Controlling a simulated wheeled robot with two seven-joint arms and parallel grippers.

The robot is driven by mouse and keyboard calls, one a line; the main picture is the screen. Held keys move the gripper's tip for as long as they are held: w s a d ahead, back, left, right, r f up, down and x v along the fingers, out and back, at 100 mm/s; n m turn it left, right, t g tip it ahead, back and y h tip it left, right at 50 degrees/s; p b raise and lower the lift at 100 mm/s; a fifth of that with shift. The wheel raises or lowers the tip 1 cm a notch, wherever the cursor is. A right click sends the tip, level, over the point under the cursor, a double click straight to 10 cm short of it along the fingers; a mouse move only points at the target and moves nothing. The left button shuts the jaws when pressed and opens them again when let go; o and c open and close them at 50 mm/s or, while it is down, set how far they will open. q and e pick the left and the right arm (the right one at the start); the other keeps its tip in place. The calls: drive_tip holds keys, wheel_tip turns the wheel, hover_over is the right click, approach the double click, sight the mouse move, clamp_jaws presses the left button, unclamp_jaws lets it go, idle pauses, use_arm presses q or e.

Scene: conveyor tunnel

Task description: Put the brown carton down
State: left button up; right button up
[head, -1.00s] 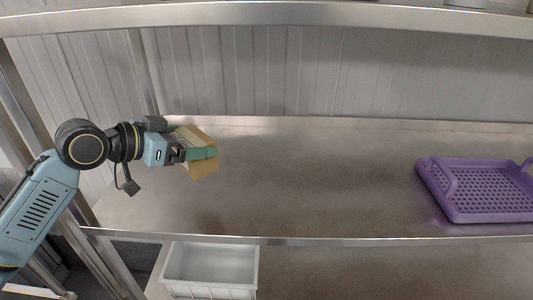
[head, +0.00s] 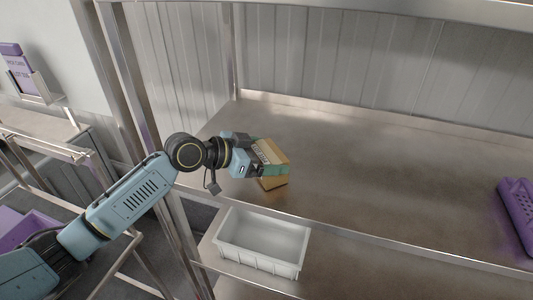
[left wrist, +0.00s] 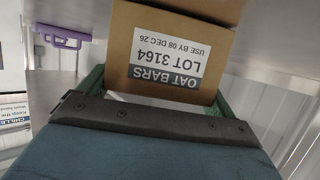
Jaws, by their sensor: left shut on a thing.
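The brown carton (head: 272,183) is in my left gripper (head: 273,169) over the left end of the metal shelf in the head view. In the left wrist view the carton (left wrist: 210,18) fills the upper middle between the green fingers (left wrist: 155,100). Its white label reads OAT BARS, LOT 3164, upside down in that picture. My right gripper is not in view.
The steel shelf (head: 380,190) is bare to the right of the carton. A white bin (head: 262,243) stands on the lower shelf. A steel post (head: 150,120) rises at the shelf's left end.

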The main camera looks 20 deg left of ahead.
use_arm(q)
drive_tip(key=shift+f, duration=0.15)
drive_tip(key=o, duration=0.8)
drive_tip(key=shift+o, duration=0.2)
drive_tip(key=shift+a+r, duration=0.15)
drive_tip(key=shift+r, duration=0.1)
drive_tip(key=b+v, duration=0.2)
drive_tip(key=v, duration=0.9)
drive_tip(key=shift+s+r, duration=0.2)
drive_tip(key=shift+s, duration=0.15)
drive_tip(key=shift+a, duration=0.15)
